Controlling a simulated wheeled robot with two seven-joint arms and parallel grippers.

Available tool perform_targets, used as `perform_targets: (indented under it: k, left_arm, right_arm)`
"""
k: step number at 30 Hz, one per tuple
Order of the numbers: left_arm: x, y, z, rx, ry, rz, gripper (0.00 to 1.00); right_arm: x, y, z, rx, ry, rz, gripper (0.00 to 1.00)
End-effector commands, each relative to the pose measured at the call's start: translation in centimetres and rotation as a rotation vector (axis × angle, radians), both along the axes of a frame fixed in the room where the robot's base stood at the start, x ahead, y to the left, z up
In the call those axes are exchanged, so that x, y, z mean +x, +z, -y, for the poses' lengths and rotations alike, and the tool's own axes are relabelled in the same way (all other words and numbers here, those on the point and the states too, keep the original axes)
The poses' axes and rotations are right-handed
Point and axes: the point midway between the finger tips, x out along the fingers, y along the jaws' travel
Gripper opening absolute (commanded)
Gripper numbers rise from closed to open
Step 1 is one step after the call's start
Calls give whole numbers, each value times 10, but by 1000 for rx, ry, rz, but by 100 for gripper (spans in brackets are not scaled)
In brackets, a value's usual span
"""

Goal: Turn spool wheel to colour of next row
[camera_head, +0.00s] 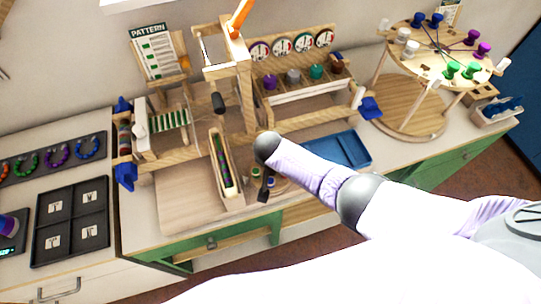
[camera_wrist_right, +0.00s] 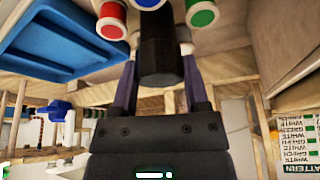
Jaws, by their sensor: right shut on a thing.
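A small spool wheel (camera_head: 280,184) lies at the counter's front, partly hidden by my right arm. In the right wrist view a red spool (camera_wrist_right: 111,20), a blue spool (camera_wrist_right: 148,4) and a green spool (camera_wrist_right: 200,13) show at the top edge; the rest is cut off. My right gripper (camera_head: 264,190) is shut on a dark upright knob (camera_wrist_right: 160,50), beside these spools. The pattern card (camera_head: 158,62) stands behind the loom. It also shows in the right wrist view (camera_wrist_right: 297,140), with rows reading white and green. My left gripper is not in view.
A blue tray (camera_head: 345,150) lies to the right. A round bobbin stand (camera_head: 440,50) is at the back right. A black compartment tray (camera_head: 72,228) is at the left.

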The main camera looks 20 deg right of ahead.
Motion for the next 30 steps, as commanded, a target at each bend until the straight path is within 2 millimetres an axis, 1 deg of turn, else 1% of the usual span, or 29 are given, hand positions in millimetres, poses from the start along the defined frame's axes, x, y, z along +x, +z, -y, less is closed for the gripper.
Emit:
perform_targets:
  k: [6,18,19,20,21,23,24,30]
  left_arm:
    - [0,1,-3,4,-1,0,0]
    - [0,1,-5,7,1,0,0]
    - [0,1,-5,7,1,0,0]
    - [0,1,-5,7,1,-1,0]
    - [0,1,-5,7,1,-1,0]
    - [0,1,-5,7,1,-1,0]
    - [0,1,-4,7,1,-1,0]
    - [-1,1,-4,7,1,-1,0]
  right_arm:
    - [1,1,0,-1,-30,3,0]
    - [1,1,0,-1,-33,4,0]
    - [1,1,0,-1,-33,4,65]
    - [1,1,0,-1,-33,4,71]
    - [1,1,0,0,-33,3,80]
    - [1,1,0,0,-33,3,92]
    - [1,1,0,0,-33,3,95]
    - [1,1,0,0,-33,2,95]
